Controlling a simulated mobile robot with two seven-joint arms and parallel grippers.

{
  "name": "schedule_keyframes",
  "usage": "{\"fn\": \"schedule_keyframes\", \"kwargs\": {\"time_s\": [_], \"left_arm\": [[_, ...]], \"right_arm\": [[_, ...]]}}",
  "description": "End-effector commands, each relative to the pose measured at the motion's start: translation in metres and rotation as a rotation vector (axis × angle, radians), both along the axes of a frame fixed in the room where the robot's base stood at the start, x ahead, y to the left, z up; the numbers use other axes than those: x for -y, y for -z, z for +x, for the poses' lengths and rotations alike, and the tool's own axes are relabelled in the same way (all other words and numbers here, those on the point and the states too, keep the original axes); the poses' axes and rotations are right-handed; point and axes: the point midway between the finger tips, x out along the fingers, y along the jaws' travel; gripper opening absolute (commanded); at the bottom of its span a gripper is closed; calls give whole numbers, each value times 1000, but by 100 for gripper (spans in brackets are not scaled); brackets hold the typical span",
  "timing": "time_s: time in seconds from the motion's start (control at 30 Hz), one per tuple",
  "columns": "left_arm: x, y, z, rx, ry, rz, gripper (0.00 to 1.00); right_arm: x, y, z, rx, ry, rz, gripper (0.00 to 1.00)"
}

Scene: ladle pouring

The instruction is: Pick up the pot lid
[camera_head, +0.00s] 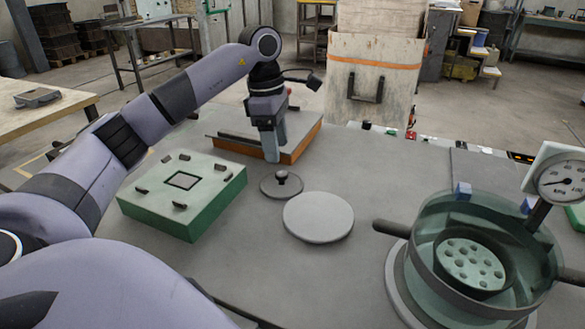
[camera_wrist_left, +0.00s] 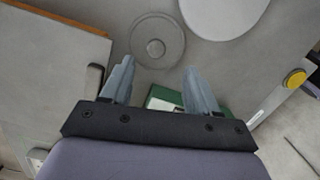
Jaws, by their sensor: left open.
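The pot lid (camera_head: 269,187) is a small grey disc with a dark knob, lying flat on the grey table. It also shows in the left wrist view (camera_wrist_left: 172,35), with its round knob at the middle. My left gripper (camera_head: 273,158) is above the table just behind the lid, pointing down. In the left wrist view my left gripper (camera_wrist_left: 157,72) has its two fingers apart with nothing between them, and the lid lies beyond the fingertips. My right gripper does not show.
A pale round plate (camera_head: 318,218) lies right next to the lid. A green block (camera_head: 190,222) with several small dark pieces is to the left. An orange-edged box (camera_head: 303,141) is behind the gripper. A gauge (camera_head: 562,182) rises over the pot. The table between plate and pot is clear.

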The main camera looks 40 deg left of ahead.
Motion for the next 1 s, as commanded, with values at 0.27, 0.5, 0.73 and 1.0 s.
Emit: {"fn": "schedule_keyframes", "kwargs": {"time_s": [0.27, 0.5, 0.73, 1.0], "left_arm": [[1, 14, 0, -2, 0, 0, 60], [3, 46, -1, -4, 1, -1, 60], [5, 71, 0, -1, 1, 0, 60], [5, 72, 1, 1, 1, -1, 53]], "right_arm": [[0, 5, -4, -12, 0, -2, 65], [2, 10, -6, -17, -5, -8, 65], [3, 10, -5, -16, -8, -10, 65], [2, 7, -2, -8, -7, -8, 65]]}}
